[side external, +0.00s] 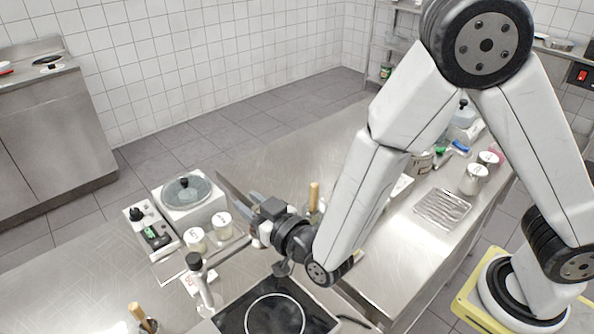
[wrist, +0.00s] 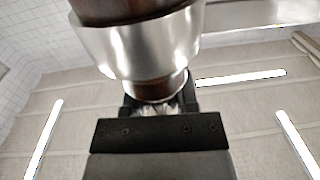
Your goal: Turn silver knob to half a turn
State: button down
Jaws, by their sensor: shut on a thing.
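In the side external view, my gripper (side external: 262,226) is low over the steel counter, left of my forearm and behind the black hob. From there I cannot clearly make out the knob or the jaw tips.
White jars (side external: 221,225) and a lidded pot (side external: 187,196) stand left of my gripper. A wire rack (side external: 442,208) lies on clearer counter at right.

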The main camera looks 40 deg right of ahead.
jog(key=shift+m+h, duration=0.3)
jog(key=shift+h, duration=0.1)
jog(key=shift+d+m+h, duration=0.2)
jog(key=shift+m+h, duration=1)
jog(key=shift+h, duration=0.7)
jog(key=shift+c, duration=1.8)
grip_release()
jog(key=shift+s, duration=0.15)
jog(key=s+a, duration=0.1)
jog(key=s, duration=0.6)
jog(key=shift+s+a, duration=0.2)
